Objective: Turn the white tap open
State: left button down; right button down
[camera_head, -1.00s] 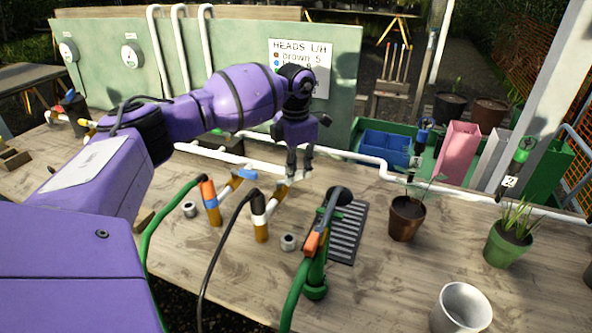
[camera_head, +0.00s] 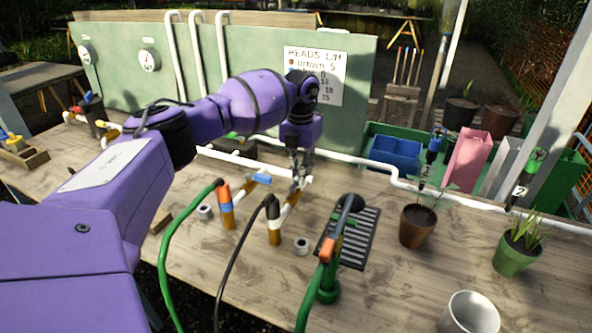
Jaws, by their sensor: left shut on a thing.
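My left gripper (camera_head: 299,182) reaches down from its purple arm and is shut on the handle of the white tap (camera_head: 291,200). My right gripper is not in view.
A green standpipe (camera_head: 328,284) with an orange-collared hose stands front right of the tap, by a black drain grate (camera_head: 357,240). A brown plant pot (camera_head: 417,227), green plant pot (camera_head: 513,258) and metal cup (camera_head: 469,313) stand further right. A white pipe (camera_head: 377,168) runs behind.

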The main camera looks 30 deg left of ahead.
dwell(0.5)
pick_arm(q)
jog(key=c, duration=1.7)
grip_release()
jog(key=shift+r, duration=0.1)
notch_tip(320, 180, up, 12)
jog(key=shift+f, duration=0.1)
jog(key=shift+a, duration=0.1)
